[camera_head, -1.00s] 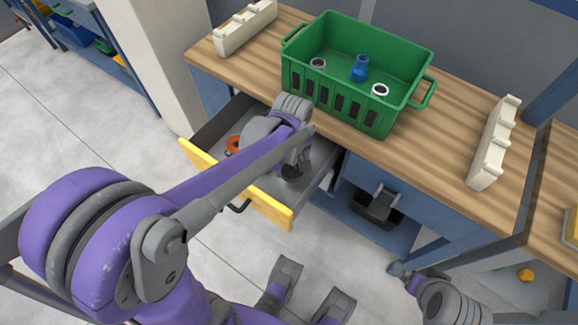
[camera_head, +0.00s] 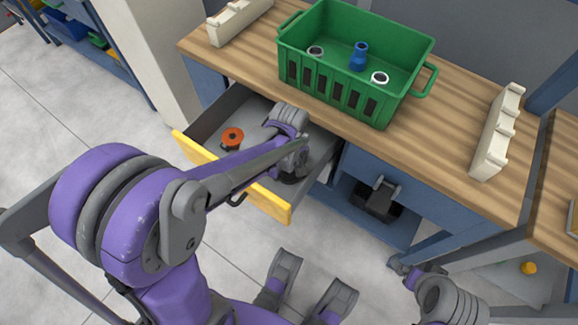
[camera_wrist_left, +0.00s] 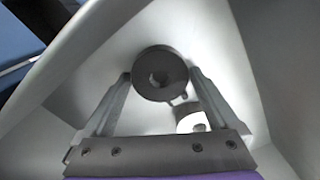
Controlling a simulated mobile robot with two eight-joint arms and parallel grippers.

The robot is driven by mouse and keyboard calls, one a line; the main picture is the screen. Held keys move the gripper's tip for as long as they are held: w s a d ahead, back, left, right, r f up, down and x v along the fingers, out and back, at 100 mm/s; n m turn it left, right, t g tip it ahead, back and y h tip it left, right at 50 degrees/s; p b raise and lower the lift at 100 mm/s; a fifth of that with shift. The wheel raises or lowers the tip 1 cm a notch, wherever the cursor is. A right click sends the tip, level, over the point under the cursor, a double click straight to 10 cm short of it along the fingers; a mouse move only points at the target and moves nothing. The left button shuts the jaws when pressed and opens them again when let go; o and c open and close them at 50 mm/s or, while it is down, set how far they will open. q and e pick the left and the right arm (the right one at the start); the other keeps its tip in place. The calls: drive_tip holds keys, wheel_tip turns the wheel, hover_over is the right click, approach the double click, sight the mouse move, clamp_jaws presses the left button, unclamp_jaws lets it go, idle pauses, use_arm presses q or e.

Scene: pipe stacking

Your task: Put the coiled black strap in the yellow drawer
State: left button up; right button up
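The yellow-fronted drawer (camera_head: 262,199) is pulled out below the workbench. My left arm reaches over its front, and my left gripper (camera_head: 290,172) is inside it, towards the right end. In the left wrist view, the coiled black strap (camera_wrist_left: 144,84) is a dark ring with a central hole. It sits between the tips of my left gripper (camera_wrist_left: 160,78), whose fingers appear to touch both sides. In the head view the strap is mostly hidden beneath the gripper. My right arm (camera_head: 440,298) is at the lower right; its finger state is unclear.
An orange spool (camera_head: 232,137) lies in the drawer's left part. A pale roll (camera_wrist_left: 191,121) is beside the strap. A green crate (camera_head: 325,93) with several small parts stands on the workbench (camera_head: 430,140), between white racks (camera_head: 497,135). A dark object (camera_head: 378,200) is under the bench.

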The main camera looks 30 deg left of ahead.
sight(289, 170)
use_arm(q)
drive_tip(key=shift+r, duration=0.35)
wheel_tip(289, 170, up, 12)
drive_tip(key=p, duration=0.3)
drive_tip(key=shift+p, duration=0.35)
